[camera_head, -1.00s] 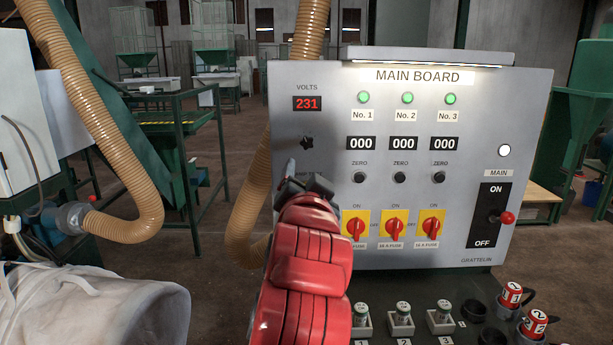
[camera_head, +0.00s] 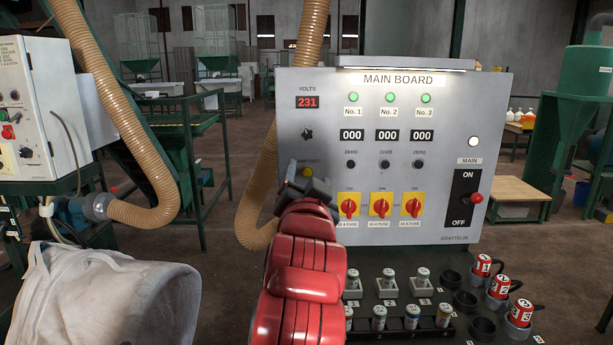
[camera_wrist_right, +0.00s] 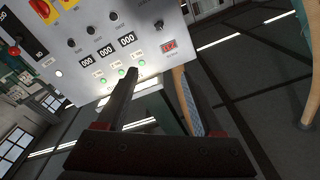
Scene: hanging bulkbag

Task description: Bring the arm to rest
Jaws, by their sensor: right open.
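My right arm is red and reaches up from the bottom of the head view. Its dark right gripper (camera_head: 306,183) is in front of the lower left part of the grey main board (camera_head: 450,130). In the right wrist view the gripper (camera_wrist_right: 168,88) has its two dark fingers spread, with nothing between them. The board shows tilted beyond the fingers in that view (camera_wrist_right: 105,25). No contact with the board can be made out. The arm hides part of the board's lower left corner. My left gripper is not in view.
A white bulk bag (camera_head: 110,295) is at the lower left, near a ribbed tan hose (camera_head: 130,130). A control box (camera_head: 35,105) stands at the left edge. Below the board are several plugs, sockets and red cylinders (camera_head: 498,287). Open floor shows between hose and board.

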